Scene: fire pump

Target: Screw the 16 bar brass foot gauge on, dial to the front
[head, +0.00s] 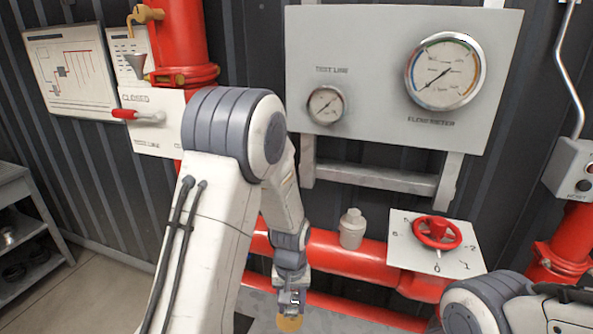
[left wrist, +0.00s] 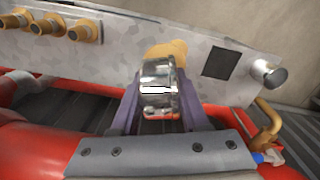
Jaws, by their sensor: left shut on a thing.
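My left gripper (head: 290,298) points down at the bottom middle of the head view, in front of the red pipe. In the left wrist view its two fingers (left wrist: 158,100) are shut on a shiny, silver-coloured thing, probably the gauge (left wrist: 159,85), seen edge-on. A tan, brass-like part (left wrist: 170,52) shows just beyond it, and a tan end (head: 289,323) shows below the fingers in the head view. I cannot see a dial face or read a range on it. My right gripper is outside the views; only part of my right arm shows at lower right.
A grey galvanised bar (left wrist: 110,45) with several brass fittings (left wrist: 85,28) lies beyond the left gripper, with a brass tap (left wrist: 268,125) at right. A red pipe (head: 345,257) carries a grey fitting (head: 352,228). A red handwheel (head: 437,233) and gauge panel (head: 375,45) stand behind.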

